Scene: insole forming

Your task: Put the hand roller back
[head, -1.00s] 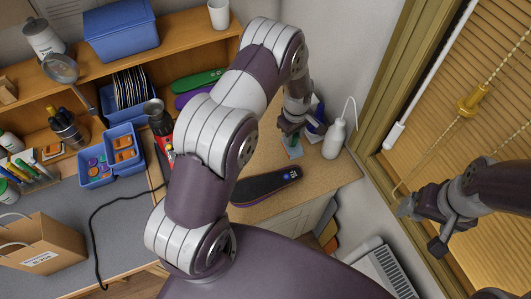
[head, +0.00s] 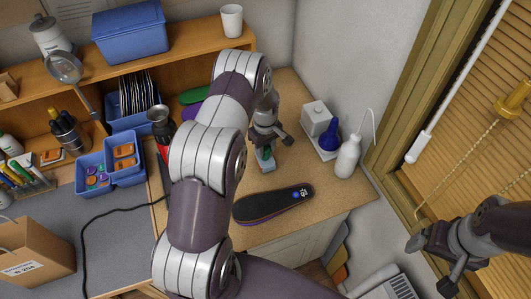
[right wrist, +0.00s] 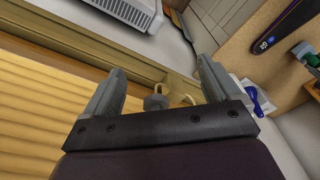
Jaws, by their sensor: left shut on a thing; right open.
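My left gripper (head: 266,142) is shut on a small, partly hidden thing with a green part (head: 266,158), which I take for the hand roller. It is above the cork-coloured bench, just behind the dark insole (head: 273,204). The gripper covers most of it, so I cannot tell whether it touches the bench. In the right wrist view a green part (right wrist: 303,49) shows at the right edge. My right gripper (head: 428,266) is open and empty in front of the window blind; its fingers also show in the right wrist view (right wrist: 158,88).
A white tray (head: 327,156) with a white block and a blue bulb-shaped thing (head: 329,138) stands at the bench's right. Beside it is a white bottle (head: 348,157). Blue bins (head: 93,170) and a red-bodied tool (head: 162,150) stand left. The bench right of the insole is clear.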

